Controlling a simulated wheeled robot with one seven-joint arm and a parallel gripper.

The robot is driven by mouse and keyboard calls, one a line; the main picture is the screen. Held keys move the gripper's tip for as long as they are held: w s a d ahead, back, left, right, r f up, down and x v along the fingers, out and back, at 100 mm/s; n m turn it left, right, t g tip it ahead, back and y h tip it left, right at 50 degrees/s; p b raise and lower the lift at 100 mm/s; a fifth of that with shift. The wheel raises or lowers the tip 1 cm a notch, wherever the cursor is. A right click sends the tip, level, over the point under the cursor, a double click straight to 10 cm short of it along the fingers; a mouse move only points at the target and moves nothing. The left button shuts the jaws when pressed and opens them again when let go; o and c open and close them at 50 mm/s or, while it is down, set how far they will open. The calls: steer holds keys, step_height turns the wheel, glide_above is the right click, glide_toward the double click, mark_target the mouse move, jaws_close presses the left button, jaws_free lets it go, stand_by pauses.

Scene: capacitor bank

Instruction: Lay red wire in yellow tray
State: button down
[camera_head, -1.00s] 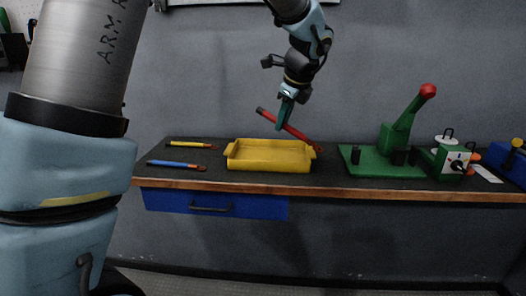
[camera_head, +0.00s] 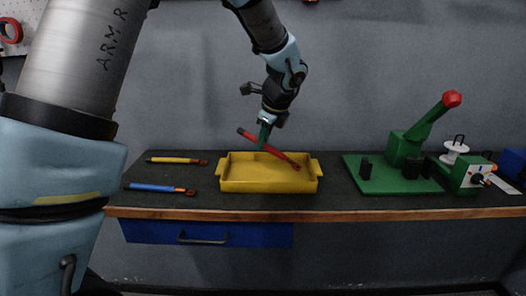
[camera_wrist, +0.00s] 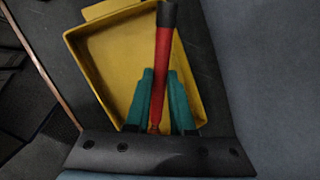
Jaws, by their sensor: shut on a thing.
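The red wire (camera_head: 281,155) has a dark sleeve at one end and a copper-coloured end at the other. My gripper (camera_head: 263,142) is shut on it and holds it tilted, dark end higher at the left, copper end lower at the right. The yellow tray (camera_head: 268,187) sits on the bench below, with the wire over it. In the wrist view the red wire (camera_wrist: 162,68) lies between the teal fingers (camera_wrist: 159,92), above the tray (camera_wrist: 88,72). Whether its lower end touches the tray cannot be told.
A yellow wire (camera_head: 174,160) and a blue wire (camera_head: 158,187) lie on the bench left of the tray. A green lever press (camera_head: 405,160) stands to the right, beside a green box with a dial (camera_head: 474,176). A blue drawer (camera_head: 215,234) is under the bench front.

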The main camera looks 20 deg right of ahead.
mark_target(265, 147)
steer(key=shift+f, duration=1.75)
steer(key=shift+f, duration=0.1)
steer(key=c, duration=0.8)
jaws_free()
steer(key=shift+o, duration=0.2)
steer(key=shift+s, duration=0.1)
steer(key=b+v, duration=0.1)
steer(key=v, duration=1.1)
